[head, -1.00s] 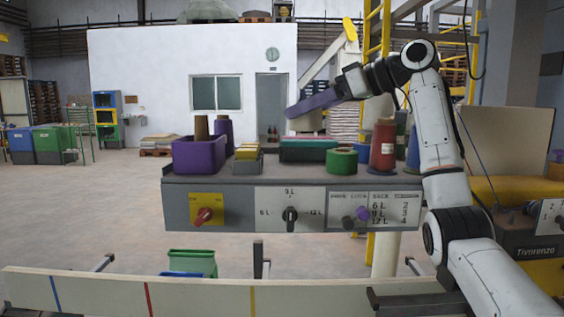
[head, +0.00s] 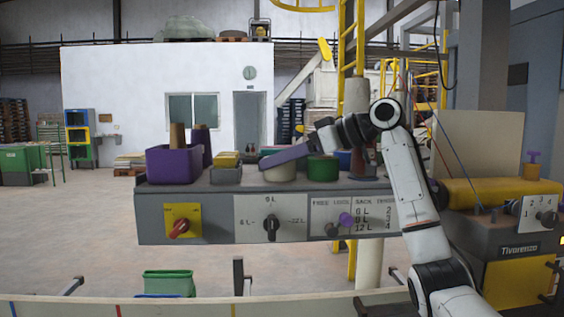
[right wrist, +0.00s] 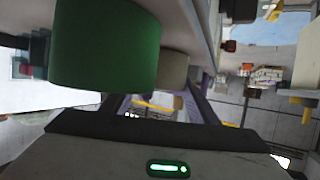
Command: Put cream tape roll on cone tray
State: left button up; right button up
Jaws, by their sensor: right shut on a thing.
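My right gripper (head: 290,157), with long purple fingers, reaches in from the right over the grey machine top. It is shut on the cream tape roll (head: 279,173), which is low over the top, just left of the green roll; I cannot tell whether it touches the surface. In the right wrist view the cream roll (right wrist: 172,72) shows partly behind the green roll (right wrist: 105,45). A purple tray (head: 173,164) with a brown cone (head: 178,137) stands at the left end of the top. A purple cone (head: 200,145) stands behind it. My left gripper is not in view.
A small grey tray with yellow blocks (head: 226,172) stands between the purple tray and the cream roll. The green roll (head: 323,169) stands close to the right of the cream roll. Knobs (head: 271,228) stick out of the machine's front panel.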

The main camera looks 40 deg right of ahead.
jog(key=o, duration=1.1)
jog(key=shift+c, duration=0.2)
jog(key=shift+r, duration=0.1)
jog(key=v, duration=1)
jog(key=shift+s+d+r, duration=0.15)
jog(key=shift+s+d, duration=0.05)
jog(key=shift+s, duration=0.1)
jog(key=shift+s+d+r, duration=0.15)
jog(key=shift+s+r, duration=0.05)
jog(key=shift+s, duration=0.3)
